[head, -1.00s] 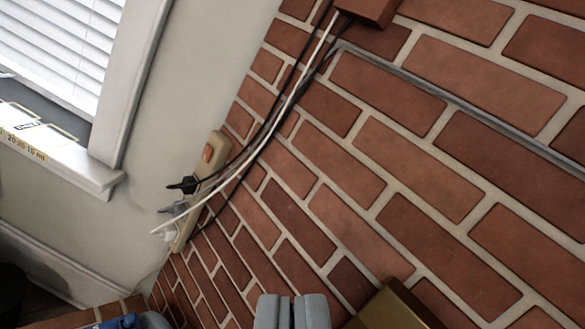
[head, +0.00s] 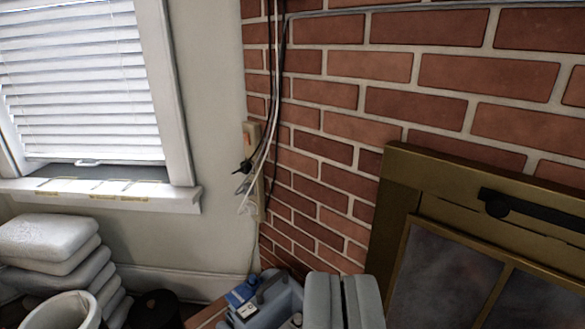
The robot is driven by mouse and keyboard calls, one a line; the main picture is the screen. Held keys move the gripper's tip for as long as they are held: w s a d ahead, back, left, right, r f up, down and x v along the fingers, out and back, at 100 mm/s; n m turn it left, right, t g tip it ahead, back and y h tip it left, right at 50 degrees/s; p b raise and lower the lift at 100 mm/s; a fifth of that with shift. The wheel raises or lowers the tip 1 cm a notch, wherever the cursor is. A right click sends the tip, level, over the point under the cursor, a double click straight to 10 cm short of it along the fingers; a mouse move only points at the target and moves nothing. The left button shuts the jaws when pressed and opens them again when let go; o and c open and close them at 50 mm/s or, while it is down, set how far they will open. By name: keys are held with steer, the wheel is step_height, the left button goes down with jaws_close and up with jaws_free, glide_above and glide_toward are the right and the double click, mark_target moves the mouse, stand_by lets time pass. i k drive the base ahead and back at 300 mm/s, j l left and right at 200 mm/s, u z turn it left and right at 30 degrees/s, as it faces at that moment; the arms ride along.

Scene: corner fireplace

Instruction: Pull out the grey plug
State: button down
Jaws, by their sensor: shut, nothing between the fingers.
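A beige power strip (head: 252,133) with an orange switch is mounted upright in the corner where the plain wall meets the brick. A black plug (head: 243,167) sits in it at the top. The grey plug (head: 243,186) is just below the black one, small and partly crowded by cables. A white plug (head: 246,207) is lowest. My gripper (head: 342,280) is at the bottom of the head view, shut and empty, right of and below the strip in the picture and apart from it.
Black and white cables (head: 273,90) hang down the brick to the strip. A brass fireplace frame (head: 400,190) stands at the right. A blue-grey case (head: 270,300) is low near my gripper. A window sill (head: 110,196) juts out left, above stacked white bags (head: 55,255).

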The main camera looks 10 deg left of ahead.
mark_target(246, 188)
steer(key=i+j+z, duration=0.45)
steer(key=j, duration=0.2)
steer(key=j+z, duration=0.2)
steer(key=j, duration=0.15)
steer(key=i+j+z, duration=0.1)
steer(key=j+z, duration=0.15)
steer(key=j, duration=0.15)
steer(key=i+j+z, duration=0.2)
steer(key=j, duration=0.2)
steer(key=k+l, duration=0.05)
steer(key=k, duration=0.05)
